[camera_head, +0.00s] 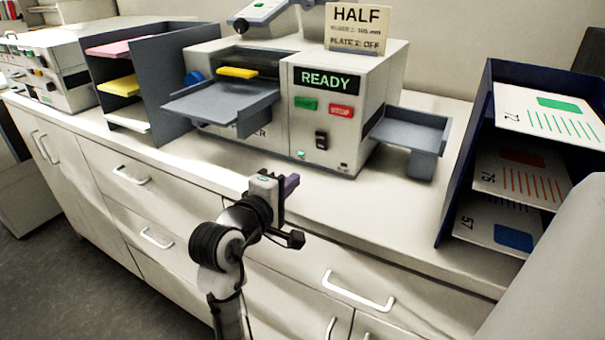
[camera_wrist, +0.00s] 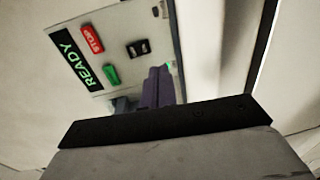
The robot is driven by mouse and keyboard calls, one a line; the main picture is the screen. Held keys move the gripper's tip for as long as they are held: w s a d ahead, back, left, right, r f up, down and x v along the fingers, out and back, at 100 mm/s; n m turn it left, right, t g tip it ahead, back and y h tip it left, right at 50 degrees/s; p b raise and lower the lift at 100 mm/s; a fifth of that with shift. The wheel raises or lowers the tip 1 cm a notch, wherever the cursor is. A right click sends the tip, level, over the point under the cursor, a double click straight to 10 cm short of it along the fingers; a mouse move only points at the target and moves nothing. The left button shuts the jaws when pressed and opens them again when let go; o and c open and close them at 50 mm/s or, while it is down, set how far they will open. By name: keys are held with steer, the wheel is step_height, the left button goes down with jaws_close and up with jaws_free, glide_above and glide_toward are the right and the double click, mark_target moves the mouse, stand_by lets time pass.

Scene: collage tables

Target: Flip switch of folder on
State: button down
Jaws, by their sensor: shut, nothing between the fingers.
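The folder (camera_head: 360,75) is a pale grey machine in the middle of the counter. Its dark display reads READY (camera_head: 326,80). A black rocker switch (camera_head: 321,140) sits low on its front panel, below a green button (camera_head: 305,103) and a red button (camera_head: 340,110). A small green light (camera_head: 301,154) glows near the panel's lower left. My gripper (camera_head: 290,186) is in front of the folder, below the switch, apart from it. In the wrist view, the purple fingers (camera_wrist: 158,88) are together and empty, and the switch (camera_wrist: 138,48) shows beyond them.
A grey feed tray (camera_head: 222,100) juts from the folder's left, and an exit tray (camera_head: 412,130) from its right. A paper sorter (camera_head: 140,75) stands left, and a dark blue rack (camera_head: 470,130) with printed sheets stands right. The counter (camera_head: 330,205) before the folder is clear.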

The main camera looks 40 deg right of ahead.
steer(key=shift+f+v, duration=0.15)
steer(key=shift+v, duration=0.7)
steer(key=shift+f+v, duration=0.2)
steer(key=shift+v, duration=0.65)
steer(key=shift+s, duration=0.15)
